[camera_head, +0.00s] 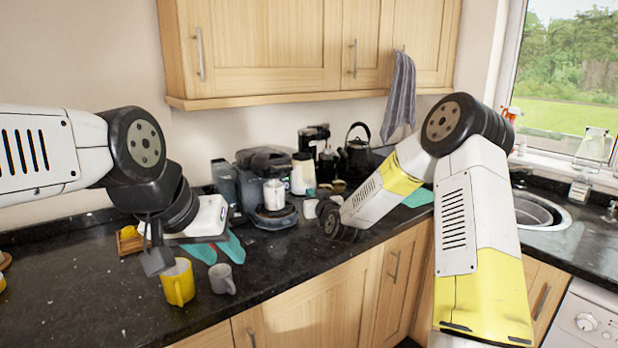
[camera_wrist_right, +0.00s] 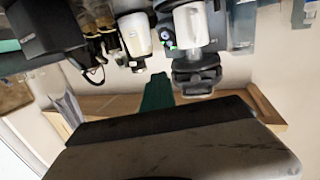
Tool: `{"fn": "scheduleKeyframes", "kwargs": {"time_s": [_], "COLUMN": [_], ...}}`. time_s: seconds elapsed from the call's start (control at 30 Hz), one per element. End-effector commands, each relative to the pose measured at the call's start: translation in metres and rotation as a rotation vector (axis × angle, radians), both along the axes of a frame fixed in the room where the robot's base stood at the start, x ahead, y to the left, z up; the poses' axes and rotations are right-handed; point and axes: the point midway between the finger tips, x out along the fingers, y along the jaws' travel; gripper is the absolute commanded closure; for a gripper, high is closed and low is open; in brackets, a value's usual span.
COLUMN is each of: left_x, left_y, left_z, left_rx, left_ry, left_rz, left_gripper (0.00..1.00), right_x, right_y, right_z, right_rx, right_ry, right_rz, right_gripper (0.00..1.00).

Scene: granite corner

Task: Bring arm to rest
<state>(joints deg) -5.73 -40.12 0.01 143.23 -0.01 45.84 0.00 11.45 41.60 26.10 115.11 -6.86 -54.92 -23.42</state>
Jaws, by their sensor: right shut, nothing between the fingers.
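My left arm comes in from the left in the head view. Its gripper (camera_head: 155,250) hangs over the counter, just above and left of a yellow mug (camera_head: 178,282); whether its jaws are apart is unclear. My right arm reaches from the lower right, folds at its elbow, and its forearm slopes down left over the counter. Its dark end (camera_head: 335,224) is near the counter's front edge, with the fingers hard to make out; the gripper is shut and empty. The right wrist view is tilted and looks toward the appliances.
A grey mug (camera_head: 222,279) stands beside the yellow one. A coffee machine (camera_head: 266,190) stands behind, also in the wrist view (camera_wrist_right: 192,45). Cupboards (camera_head: 270,45) hang above. The left counter front is clear.

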Motion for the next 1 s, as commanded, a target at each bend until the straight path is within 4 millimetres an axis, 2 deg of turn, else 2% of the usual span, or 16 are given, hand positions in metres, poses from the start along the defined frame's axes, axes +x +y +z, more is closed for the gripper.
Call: {"fn": "scheduleKeyframes", "kwargs": {"time_s": [0.27,0.37,0.47,0.57,0.77,1.0], "left_x": [0.0,0.0,0.0,0.0,0.0,0.0], "left_y": [0.0,0.0,0.0,0.0,0.0,0.0], "left_z": [0.0,0.0,0.0,0.0,0.0,0.0], "left_rx": [0.0,0.0,0.0,0.0,0.0,0.0], "left_ry": [0.0,0.0,0.0,0.0,0.0,0.0], "left_rz": [0.0,0.0,0.0,0.0,0.0,0.0], "left_gripper": [0.64,0.64,0.64,0.64,0.64,0.64], "right_x": [-0.026,-0.044,-0.071,-0.108,-0.197,-0.325], "right_y": [-0.004,-0.009,-0.021,-0.038,-0.076,-0.116], "right_z": [0.029,0.044,0.061,0.078,0.102,0.111], "right_rx": [-0.076,-0.111,-0.152,-0.184,-0.199,-0.135], "right_ry": [0.097,0.152,0.23,0.323,0.517,0.746], "right_rz": [0.043,0.053,0.054,0.038,-0.021,-0.095], "right_gripper": [1.0,1.0,1.0,1.0,1.0,1.0]}}
